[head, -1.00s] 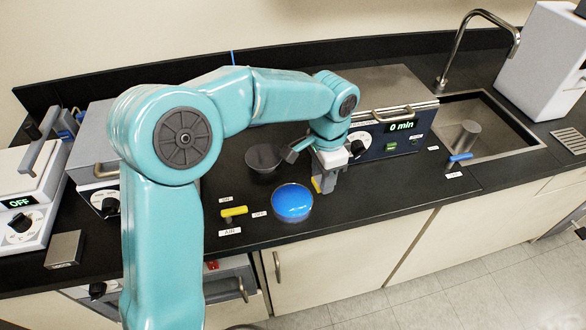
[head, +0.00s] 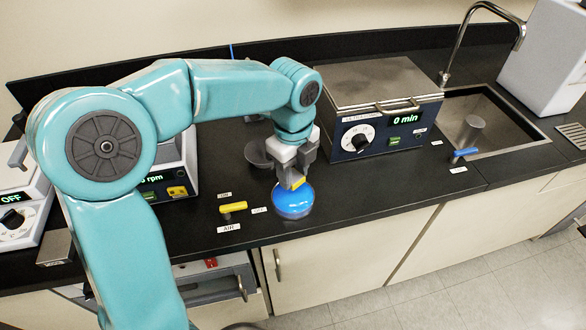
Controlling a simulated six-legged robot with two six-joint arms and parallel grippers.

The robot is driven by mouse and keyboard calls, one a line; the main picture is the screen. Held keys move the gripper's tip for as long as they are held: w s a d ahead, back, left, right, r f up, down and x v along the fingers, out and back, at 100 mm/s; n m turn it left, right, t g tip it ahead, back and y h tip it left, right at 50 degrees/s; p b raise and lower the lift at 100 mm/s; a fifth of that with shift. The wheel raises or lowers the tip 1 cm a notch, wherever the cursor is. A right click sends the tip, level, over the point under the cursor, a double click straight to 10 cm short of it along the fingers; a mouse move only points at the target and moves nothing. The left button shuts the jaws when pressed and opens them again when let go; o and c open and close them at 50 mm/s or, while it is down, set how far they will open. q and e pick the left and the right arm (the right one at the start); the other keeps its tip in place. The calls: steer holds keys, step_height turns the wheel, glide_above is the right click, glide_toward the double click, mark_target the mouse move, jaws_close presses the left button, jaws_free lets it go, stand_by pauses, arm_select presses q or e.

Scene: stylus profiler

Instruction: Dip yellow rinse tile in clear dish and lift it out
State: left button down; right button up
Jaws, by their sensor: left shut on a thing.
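My left gripper (head: 294,180) points down and is shut on a small yellow tile (head: 298,184). The tile overlaps the far rim of a round, bright blue dish (head: 294,203) in the picture. I cannot tell whether the tile is above the blue surface or touches it. A dark, see-through-looking round bowl (head: 254,153) stands behind, partly hidden by the gripper. I cannot tell which of the two is the clear dish. My right gripper is out of view.
A heater box reading "0 min" (head: 380,130) stands right of the gripper, beside the sink (head: 490,125). A yellow air valve handle (head: 233,207) is left of the blue dish. The black counter to the dish's right (head: 370,195) is free.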

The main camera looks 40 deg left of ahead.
mark_target(293, 175)
arm_select(q)
step_height(293, 175, down, 3)
steer(key=shift+w+a+b, duration=0.1)
steer(key=shift+b, duration=0.9)
step_height(293, 175, down, 2)
steer(key=shift+b, duration=0.9)
steer(key=shift+f+b, duration=0.75)
steer(key=shift+f, duration=0.55)
steer(key=shift+r, duration=0.1)
step_height(293, 175, up, 8)
steer(key=p, duration=0.7)
steer(key=shift+f, duration=0.2)
steer(key=shift+f, duration=0.1)
